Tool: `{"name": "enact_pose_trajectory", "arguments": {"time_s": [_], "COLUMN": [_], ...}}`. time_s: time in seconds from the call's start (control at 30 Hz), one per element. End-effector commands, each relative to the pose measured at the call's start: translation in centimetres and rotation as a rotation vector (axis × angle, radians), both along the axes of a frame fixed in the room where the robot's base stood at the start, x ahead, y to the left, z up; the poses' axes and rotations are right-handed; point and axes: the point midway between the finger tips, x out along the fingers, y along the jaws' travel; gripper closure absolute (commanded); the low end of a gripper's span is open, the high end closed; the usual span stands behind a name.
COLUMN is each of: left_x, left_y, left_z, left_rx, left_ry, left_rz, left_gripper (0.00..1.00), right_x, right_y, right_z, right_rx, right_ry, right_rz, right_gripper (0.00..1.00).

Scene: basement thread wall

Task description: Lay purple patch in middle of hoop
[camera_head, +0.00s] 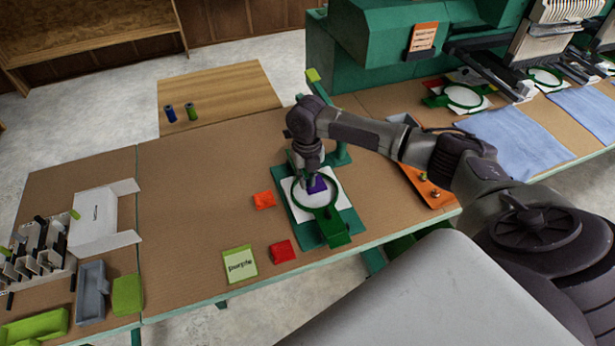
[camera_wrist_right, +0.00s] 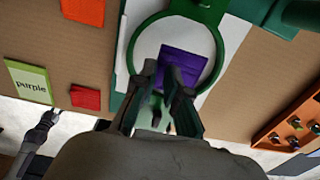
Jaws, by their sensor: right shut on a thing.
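The purple patch (camera_head: 318,186) is at my right gripper (camera_head: 313,177), over the white cloth inside the green hoop (camera_head: 293,196). In the right wrist view the right gripper's fingers (camera_wrist_right: 164,80) are closed at the near edge of the patch (camera_wrist_right: 186,62), within the hoop ring (camera_wrist_right: 219,58). The patch looks slightly turned against the hoop. I cannot tell whether it touches the cloth. A dark shape that looks like my left gripper (camera_wrist_right: 46,124) shows small at the lower left of the wrist view; its jaws are unclear.
A red patch (camera_head: 283,251), an orange patch (camera_head: 264,200) and a "purple" card (camera_head: 240,264) lie left of the hoop. An orange tray (camera_head: 428,188) is to its right. The green machine (camera_head: 375,60) stands behind. The brown table (camera_head: 195,200) is clear at middle left.

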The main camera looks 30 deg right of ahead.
Motion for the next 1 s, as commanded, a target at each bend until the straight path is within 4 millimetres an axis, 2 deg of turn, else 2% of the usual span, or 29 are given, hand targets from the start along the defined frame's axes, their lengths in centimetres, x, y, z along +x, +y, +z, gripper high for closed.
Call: {"name": "enact_pose_trajectory", "arguments": {"time_s": [0.43,1.0], "left_x": [0.0,0.0], "left_y": [0.1,0.1], "left_z": [0.0,-1.0], "left_rx": [0.002,0.001], "left_ry": [0.0,0.0], "left_rz": [0.004,0.003], "left_gripper": [0.66,0.66], "right_x": [0.0,0.0], "right_y": [0.0,0.0], "right_z": [-0.3,-2.5], "right_rx": [-0.001,0.0], "right_ry": [0.001,0.0], "right_rz": [0.0,0.0], "right_gripper": [1.0,1.0]}}
